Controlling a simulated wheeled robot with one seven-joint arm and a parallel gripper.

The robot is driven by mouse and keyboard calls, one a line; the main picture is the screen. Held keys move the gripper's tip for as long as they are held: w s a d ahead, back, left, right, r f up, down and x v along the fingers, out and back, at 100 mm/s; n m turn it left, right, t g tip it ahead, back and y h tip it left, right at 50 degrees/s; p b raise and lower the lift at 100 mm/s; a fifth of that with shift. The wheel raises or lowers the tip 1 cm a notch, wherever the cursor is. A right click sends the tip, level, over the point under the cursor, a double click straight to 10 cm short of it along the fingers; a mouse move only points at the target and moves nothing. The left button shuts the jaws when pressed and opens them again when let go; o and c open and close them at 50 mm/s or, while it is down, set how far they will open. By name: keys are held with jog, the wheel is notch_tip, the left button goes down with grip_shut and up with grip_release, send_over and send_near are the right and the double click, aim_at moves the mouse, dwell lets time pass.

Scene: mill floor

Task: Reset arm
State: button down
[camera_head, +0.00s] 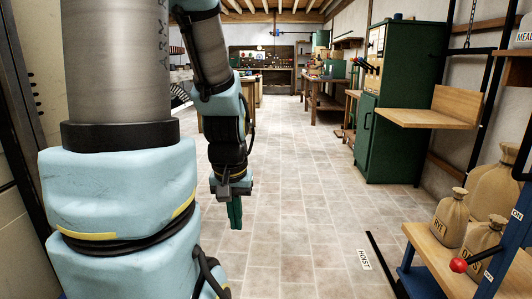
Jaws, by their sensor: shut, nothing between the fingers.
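My arm comes in from the left of the head view, with its thick grey and light blue links filling much of that side. My gripper (235,214) hangs from the arm's end, pointing down over the tiled floor. Its dark green fingers are together with nothing visible between them. It touches no object that I can see.
The tiled floor (300,215) is clear ahead. At right stand a green cabinet (398,125), a wooden fold-down shelf (430,118) and a low bench (437,273) with sacks (450,217). A red-knobbed lever (459,265) is near. Workbenches (322,97) stand farther back.

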notch_tip(320, 180, up, 21)
jog(key=p, duration=2)
jog(key=shift+p, duration=0.4)
jog(key=shift+f, duration=0.15)
